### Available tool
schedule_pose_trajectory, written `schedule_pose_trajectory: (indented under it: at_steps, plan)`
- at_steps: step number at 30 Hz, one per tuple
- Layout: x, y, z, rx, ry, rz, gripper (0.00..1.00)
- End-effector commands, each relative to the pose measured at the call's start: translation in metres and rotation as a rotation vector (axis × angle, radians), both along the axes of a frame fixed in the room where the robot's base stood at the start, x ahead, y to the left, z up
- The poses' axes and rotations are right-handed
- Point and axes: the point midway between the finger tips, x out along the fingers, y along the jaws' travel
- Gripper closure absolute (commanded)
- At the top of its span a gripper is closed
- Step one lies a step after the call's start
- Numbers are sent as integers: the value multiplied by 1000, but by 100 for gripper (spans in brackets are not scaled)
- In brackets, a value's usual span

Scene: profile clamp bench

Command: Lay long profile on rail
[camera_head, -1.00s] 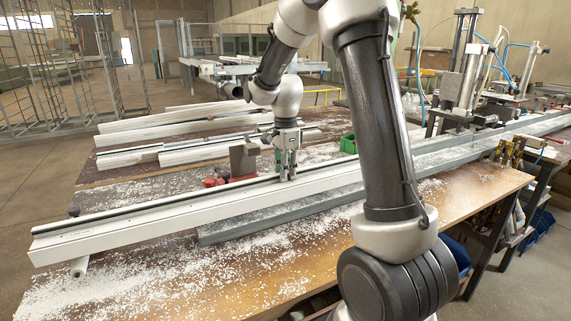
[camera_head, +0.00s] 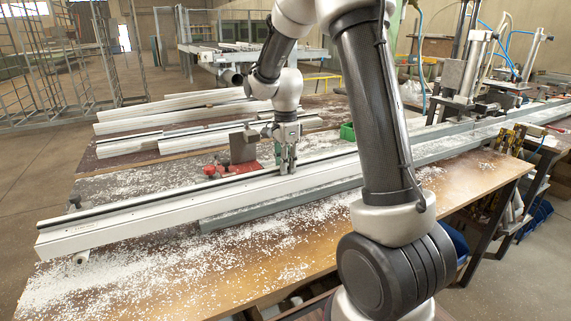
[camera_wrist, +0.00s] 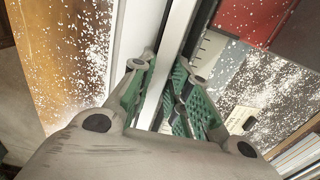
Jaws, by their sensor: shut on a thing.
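The long white profile (camera_head: 150,224) with a dark strip along its top lies across the bench in the head view, from the left front edge toward the right. My gripper (camera_head: 286,168) is shut on the profile at about its middle, coming from above. In the wrist view the green fingers (camera_wrist: 165,95) stand on either side of a white rib of the profile (camera_wrist: 131,35). The grey rail (camera_head: 225,218) runs under and along the front of the profile and on to the right. My arm hides part of both; whether the profile rests on the rail I cannot tell.
More white profiles (camera_head: 160,105) lie at the back left of the bench. Pneumatic clamps (camera_head: 465,80) stand at the right. White chips cover the wooden bench top (camera_head: 200,285), which is otherwise clear in front.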

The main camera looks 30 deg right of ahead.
Motion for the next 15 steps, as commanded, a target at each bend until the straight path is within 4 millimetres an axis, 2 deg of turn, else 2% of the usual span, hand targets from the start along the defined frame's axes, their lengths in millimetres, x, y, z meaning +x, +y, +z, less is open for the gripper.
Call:
schedule_pose_trajectory:
  at_steps: [6, 7, 10, 15]
  plan:
    - [0, 0, -3, 0, -2, 0, 100]
    - [1, 0, -2, 0, -2, 0, 77]
    - [1, 0, -2, 0, -2, 0, 59]
    - [1, 0, -2, 0, -3, 0, 57]
